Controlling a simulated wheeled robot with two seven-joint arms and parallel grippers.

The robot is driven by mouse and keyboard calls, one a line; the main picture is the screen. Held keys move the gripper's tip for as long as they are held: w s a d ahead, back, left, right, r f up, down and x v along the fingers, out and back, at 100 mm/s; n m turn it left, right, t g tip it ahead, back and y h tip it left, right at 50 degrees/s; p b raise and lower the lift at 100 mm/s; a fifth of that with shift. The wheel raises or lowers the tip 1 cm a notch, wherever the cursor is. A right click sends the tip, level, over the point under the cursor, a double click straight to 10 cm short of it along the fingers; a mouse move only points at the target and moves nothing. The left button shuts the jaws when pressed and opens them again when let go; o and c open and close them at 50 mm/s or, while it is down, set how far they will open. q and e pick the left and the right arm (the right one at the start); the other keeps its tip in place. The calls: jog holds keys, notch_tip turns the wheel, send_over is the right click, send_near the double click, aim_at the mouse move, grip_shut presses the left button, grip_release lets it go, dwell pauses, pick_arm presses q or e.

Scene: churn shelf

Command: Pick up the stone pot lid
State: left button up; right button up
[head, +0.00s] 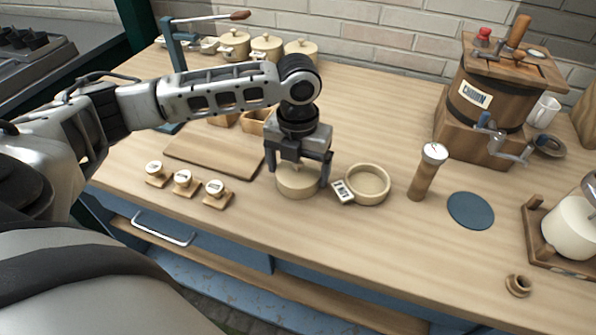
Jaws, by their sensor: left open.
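A round cream piece (298,185), which looks like the stone pot lid, lies on the wooden counter near its front edge. My left gripper (298,177) points down over it, open, with one finger on each side. The gripper body hides the top of the piece, and I cannot tell whether the fingers touch it. A round open cream pot (367,185) with a small white tag (343,191) stands just to its right. My right gripper is not in view.
A wooden board (213,155) and several small labelled wooden blocks (183,183) lie to the left. A wooden grinder (428,172), a blue disc (470,210) and a churn (488,105) are to the right. Lidded pots (266,48) line the back wall.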

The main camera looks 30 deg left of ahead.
pick_arm(q)
jog(key=shift+f, duration=0.1)
jog(key=c, duration=0.7)
jog(key=shift+o, duration=0.2)
